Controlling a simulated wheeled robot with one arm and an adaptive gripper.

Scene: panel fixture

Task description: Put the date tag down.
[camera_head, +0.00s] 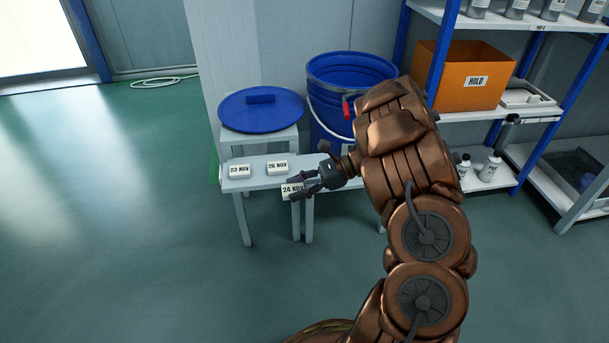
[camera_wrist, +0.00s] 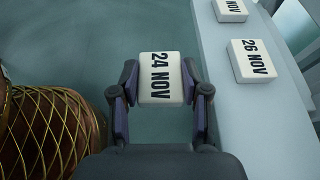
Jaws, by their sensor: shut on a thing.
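My gripper (camera_wrist: 161,95) is shut on a white date tag (camera_wrist: 160,72) that reads 24 NOV. In the head view my gripper (camera_head: 297,188) holds the tag (camera_head: 291,190) at the front edge of a small white table (camera_head: 260,182). In the wrist view the tag sits between the fingertips with the green floor behind it, beside the table edge. Two similar tags lie on the table: 22 NOV (camera_head: 239,171) at the left and 26 NOV (camera_head: 277,168) in the middle. The 26 NOV tag also shows in the wrist view (camera_wrist: 252,62).
A blue lid (camera_head: 262,112) lies on a white stand behind the table. A blue drum (camera_head: 345,75) stands behind my arm. A shelf at the right holds an orange HOLD box (camera_head: 470,77) and bottles. The table top between and around the two lying tags is bare.

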